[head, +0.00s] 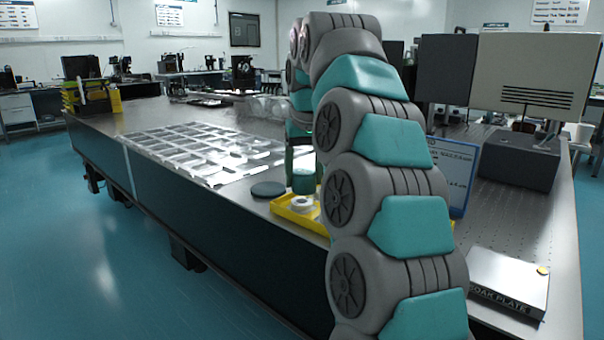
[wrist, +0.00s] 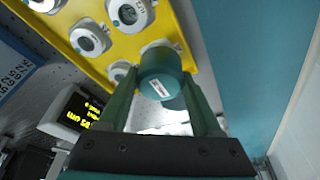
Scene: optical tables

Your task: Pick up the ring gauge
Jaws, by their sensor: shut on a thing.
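My gripper (wrist: 163,92) is shut on a teal cylinder (wrist: 160,75) with a small white label, held between its two green fingers in the wrist view. The cylinder also shows in the head view (head: 303,182), above a yellow tray (head: 281,211). In the wrist view, several round silver-white pieces with grey centres, such as one upper right (wrist: 130,14) and one at left (wrist: 88,39), sit in the yellow tray (wrist: 184,30). I cannot tell which is the ring gauge. In the head view, a white ring-shaped piece (head: 300,204) lies in the tray below the cylinder.
A dark round disc (head: 268,189) lies left of the tray. A metal grid tray (head: 195,150) covers much of the table. A blue-framed sign (head: 458,170) stands behind my arm. A soak plate (head: 507,283) lies at right. A yellow-digit display (wrist: 75,115) is near the tray.

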